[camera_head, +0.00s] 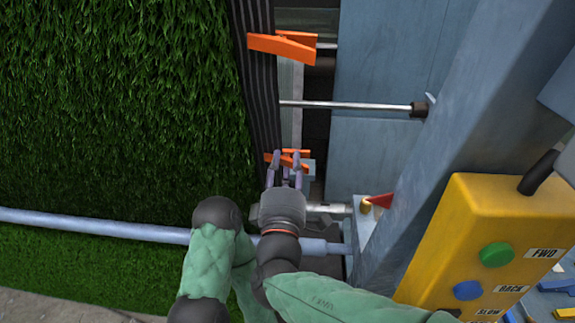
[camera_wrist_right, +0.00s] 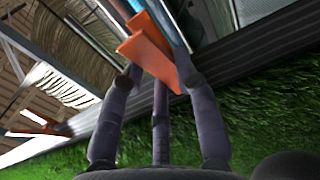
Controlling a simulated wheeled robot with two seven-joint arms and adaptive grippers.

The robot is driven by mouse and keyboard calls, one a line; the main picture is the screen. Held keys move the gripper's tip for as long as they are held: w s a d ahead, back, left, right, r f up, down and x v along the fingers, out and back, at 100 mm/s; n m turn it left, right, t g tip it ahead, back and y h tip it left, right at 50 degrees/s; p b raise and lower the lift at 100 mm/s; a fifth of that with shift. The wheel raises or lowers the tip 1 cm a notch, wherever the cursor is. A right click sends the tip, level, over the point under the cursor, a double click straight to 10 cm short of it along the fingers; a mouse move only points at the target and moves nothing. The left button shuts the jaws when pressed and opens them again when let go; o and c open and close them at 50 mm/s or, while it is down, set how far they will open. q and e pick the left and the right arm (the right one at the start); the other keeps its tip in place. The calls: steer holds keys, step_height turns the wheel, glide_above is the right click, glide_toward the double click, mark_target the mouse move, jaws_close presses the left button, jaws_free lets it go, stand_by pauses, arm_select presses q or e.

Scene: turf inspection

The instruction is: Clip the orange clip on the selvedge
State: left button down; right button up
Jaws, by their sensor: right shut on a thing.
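The selvedge is a dark striped band (camera_head: 262,110) along the right edge of the green turf; it also shows in the wrist view (camera_wrist_right: 245,57). My right gripper (camera_head: 284,176) is shut on an orange clip (camera_head: 294,153), low on the band. In the wrist view the clip (camera_wrist_right: 148,48) sits between the fingertips, over the band's edge. I cannot tell whether its jaws are around the selvedge or only beside it. Fingers hide part of the clip. A second orange clip (camera_head: 283,46) lies across the band higher up. My left gripper is not in view.
A thin metal rod (camera_head: 345,105) crosses right of the band to a blue-grey panel (camera_head: 375,70). A pale blue pipe (camera_head: 100,228) runs below the gripper. A yellow control box (camera_head: 480,240) with buttons stands at right. A red pointer (camera_head: 380,200) is close right.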

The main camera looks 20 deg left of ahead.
steer(key=shift+s+a+f, duration=0.1)
steer(key=shift+a+f, duration=0.05)
steer(key=shift+f, duration=0.05)
steer(key=o, duration=1)
steer(key=shift+s+r, duration=0.1)
steer(key=shift+s, duration=0.05)
